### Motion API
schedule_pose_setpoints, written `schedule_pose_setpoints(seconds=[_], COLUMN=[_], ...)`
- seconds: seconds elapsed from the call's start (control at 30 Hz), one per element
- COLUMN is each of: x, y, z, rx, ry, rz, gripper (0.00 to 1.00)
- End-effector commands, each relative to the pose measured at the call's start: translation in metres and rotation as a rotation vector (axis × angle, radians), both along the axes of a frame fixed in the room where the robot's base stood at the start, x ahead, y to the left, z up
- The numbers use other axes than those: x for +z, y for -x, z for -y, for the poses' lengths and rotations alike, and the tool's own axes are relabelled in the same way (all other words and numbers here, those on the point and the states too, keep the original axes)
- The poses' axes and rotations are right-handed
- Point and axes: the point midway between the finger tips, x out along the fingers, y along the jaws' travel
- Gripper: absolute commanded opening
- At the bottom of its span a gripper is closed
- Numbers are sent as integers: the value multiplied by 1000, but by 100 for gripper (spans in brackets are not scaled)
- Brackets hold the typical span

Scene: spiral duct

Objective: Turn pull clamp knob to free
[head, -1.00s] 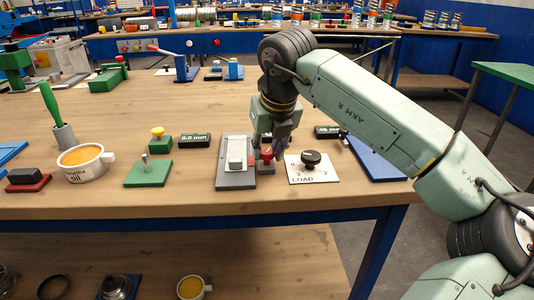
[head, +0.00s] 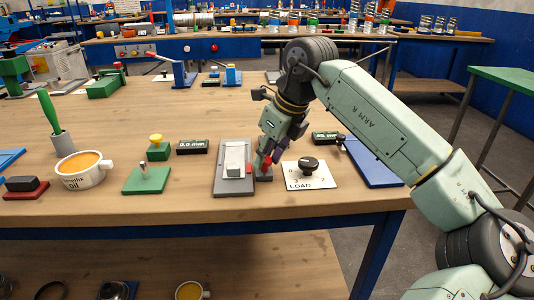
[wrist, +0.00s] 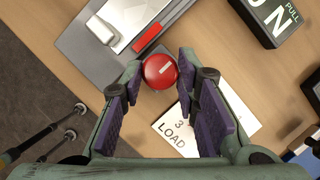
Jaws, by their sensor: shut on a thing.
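The red clamp knob (head: 267,160), round with a white line on top, sits on a small dark block at the right side of the grey plate (head: 221,180). In the wrist view the red knob (wrist: 160,71) lies between my fingertips, its white line running nearly across the picture. My gripper (head: 263,154) is shut on the knob from above, with a purple-padded finger on either side. The fingers hide part of the knob and its block in the head view. A pale block (head: 235,160) lies on the grey plate, beside a small red piece (wrist: 151,36).
The white LOAD plate with a black knob (head: 309,164) stands close on the right. A black display marked N and PULL (wrist: 274,18) is near the gripper. A green-based post (head: 145,180) and an orange-filled cup (head: 84,171) stand to the left.

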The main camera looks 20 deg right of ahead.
Motion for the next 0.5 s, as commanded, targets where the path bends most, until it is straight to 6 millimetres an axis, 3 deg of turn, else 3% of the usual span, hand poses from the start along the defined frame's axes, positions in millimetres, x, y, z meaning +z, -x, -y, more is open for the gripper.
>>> schedule_pose_setpoints(seconds=[0.33, 0.37, 0.5], x=[0, 0, 0], y=[0, 0, 0], z=[0, 0, 0], rx=[3, 3, 2], ry=[1, 1, 0], rz=[-1, -1, -1], gripper=[1, 29, 38])
